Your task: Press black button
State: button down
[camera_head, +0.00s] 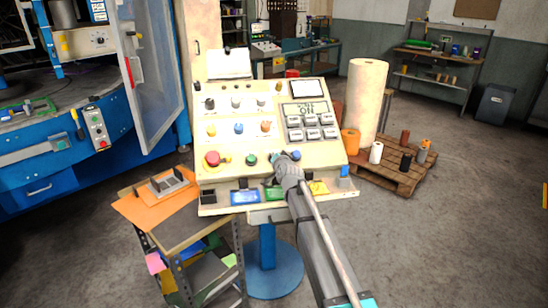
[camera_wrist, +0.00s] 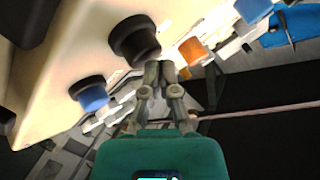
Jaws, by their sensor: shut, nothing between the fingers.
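The black button (camera_wrist: 135,38) is a round dark knob on the cream panel in the wrist view, at upper left of centre. In the head view I cannot make it out clearly, as my gripper (camera_head: 284,161) covers that part of the lower button row. My gripper's fingertips (camera_wrist: 160,70) are shut and empty. They show just below and right of the black button in the wrist view, very near its edge. I cannot tell whether they touch it. The control panel (camera_head: 240,180) slopes on a blue stand.
In the head view, a red button (camera_head: 212,158) and a green button (camera_head: 251,160) lie to the left, and a blue button (camera_head: 296,155) to the right. A cart (camera_head: 190,228) stands at left.

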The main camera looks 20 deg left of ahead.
jog(key=shift+w+a+f+b, duration=0.15)
jog(key=shift+w+f+b, duration=0.05)
jog(key=shift+f+b, duration=0.1)
dwell(0.6)
jog(key=shift+s+r, duration=0.1)
jog(key=shift+r, duration=0.05)
jog(key=shift+s+d+r+p, duration=0.35)
jog(key=shift+r+p, duration=0.25)
jog(key=shift+p, duration=0.2)
dwell(0.3)
jog(key=r+p, duration=0.1)
jog(key=s+d+r+p, duration=0.1)
jog(key=s+r+p, duration=0.1)
jog(key=r+p, duration=0.1)
jog(key=shift+s+d, duration=0.25)
dwell(0.4)
dwell(0.6)
